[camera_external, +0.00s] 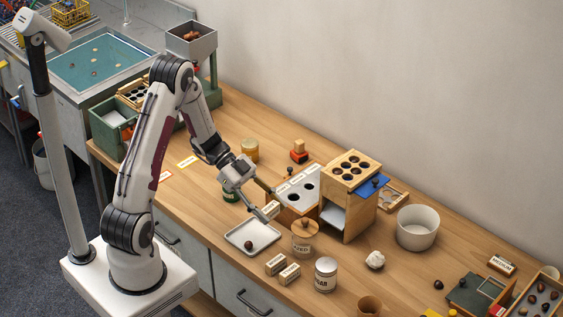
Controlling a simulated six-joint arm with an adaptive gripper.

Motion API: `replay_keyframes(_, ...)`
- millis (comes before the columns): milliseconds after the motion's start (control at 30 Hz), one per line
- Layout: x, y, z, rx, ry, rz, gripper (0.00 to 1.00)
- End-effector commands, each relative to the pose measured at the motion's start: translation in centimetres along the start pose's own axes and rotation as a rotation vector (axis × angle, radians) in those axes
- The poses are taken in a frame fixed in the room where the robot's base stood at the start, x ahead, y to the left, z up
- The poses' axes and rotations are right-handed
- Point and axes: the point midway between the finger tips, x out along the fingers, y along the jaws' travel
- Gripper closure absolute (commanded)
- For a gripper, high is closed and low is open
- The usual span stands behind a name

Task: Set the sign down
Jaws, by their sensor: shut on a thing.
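My gripper (267,204) is low over the wooden worktop, just behind a white tray (233,237). Its fingers are shut on a small wooden sign (272,210) with a pale labelled face. The fingers hide part of the sign, and its lettering is too small to read. I cannot tell whether its underside touches the worktop. Two similar signs, one (276,263) and another (290,274), stand side by side in front of the tray.
The tray holds one dark chestnut (248,245). A lidded jar (304,238) and a white tin (326,274) stand to the right. Bare worktop lies left of the tray.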

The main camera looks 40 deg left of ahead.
Motion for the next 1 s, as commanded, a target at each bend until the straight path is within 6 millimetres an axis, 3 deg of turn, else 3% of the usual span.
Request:
replay_keyframes(467, -1.3, -12.1, -0.5, -0.179, 0.001, -0.332, 0.70)
replay_keyframes(700, -3.6, -18.1, -0.1, -0.286, 0.001, -0.526, 0.70)
replay_keyframes(1000, -7.2, -23.7, 1.0, -0.410, 0.002, -0.752, 0.70)
